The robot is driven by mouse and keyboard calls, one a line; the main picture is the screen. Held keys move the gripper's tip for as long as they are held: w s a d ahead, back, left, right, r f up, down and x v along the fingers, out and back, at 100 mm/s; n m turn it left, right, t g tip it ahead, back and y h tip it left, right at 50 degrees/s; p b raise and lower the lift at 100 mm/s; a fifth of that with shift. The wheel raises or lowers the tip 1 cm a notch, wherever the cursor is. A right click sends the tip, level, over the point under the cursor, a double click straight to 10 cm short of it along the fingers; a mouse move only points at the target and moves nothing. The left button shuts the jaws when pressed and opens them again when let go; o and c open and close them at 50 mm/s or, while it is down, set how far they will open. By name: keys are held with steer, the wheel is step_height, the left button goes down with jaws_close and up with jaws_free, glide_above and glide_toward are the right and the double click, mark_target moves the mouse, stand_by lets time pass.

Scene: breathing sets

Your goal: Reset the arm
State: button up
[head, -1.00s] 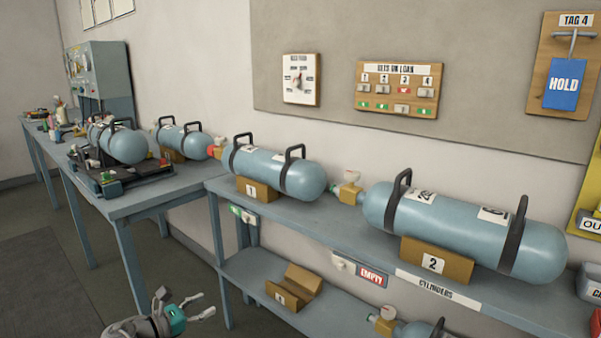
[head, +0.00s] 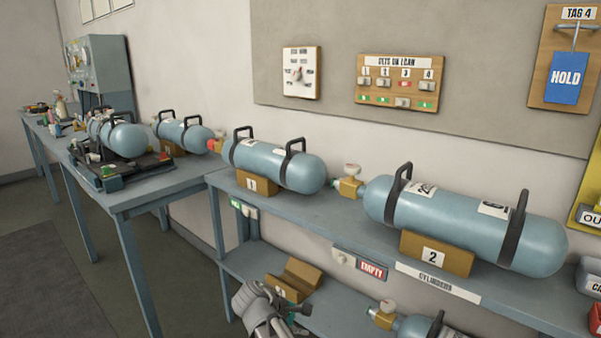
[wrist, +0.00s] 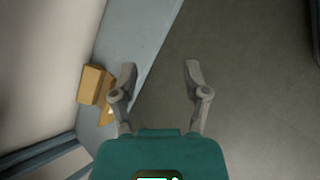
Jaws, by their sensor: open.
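My gripper (head: 292,318) is at the bottom of the head view, in front of the lower shelf and its wooden cradle. In the wrist view my gripper (wrist: 159,70) has its two grey fingers spread wide with nothing between them. The wooden cradle (wrist: 95,84) lies left of the left finger there, and grey floor shows between and beyond the fingers. My gripper's tips are partly cut off or hard to make out in the head view.
The upper shelf (head: 350,233) carries blue cylinders (head: 460,225) on numbered blocks. The lower shelf (head: 335,315) holds the empty wooden cradle (head: 300,275) and another cylinder (head: 415,327). A workbench (head: 140,195) with equipment stands left. Open floor (head: 190,270) lies left of my gripper.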

steer(key=s+d+f+m+g+y, duration=0.2)
steer(key=s+d+m+y, duration=0.2)
steer(key=d+m, duration=0.35)
steer(key=s+d+f+m+g+y, duration=0.2)
steer(key=s+d+f+m+y, duration=0.15)
steer(key=d+m, duration=0.45)
step_height(320, 180, up, 30)
steer(key=p, duration=3)
steer(key=shift+d+n+y, duration=0.3)
steer(key=shift+n+y, duration=0.15)
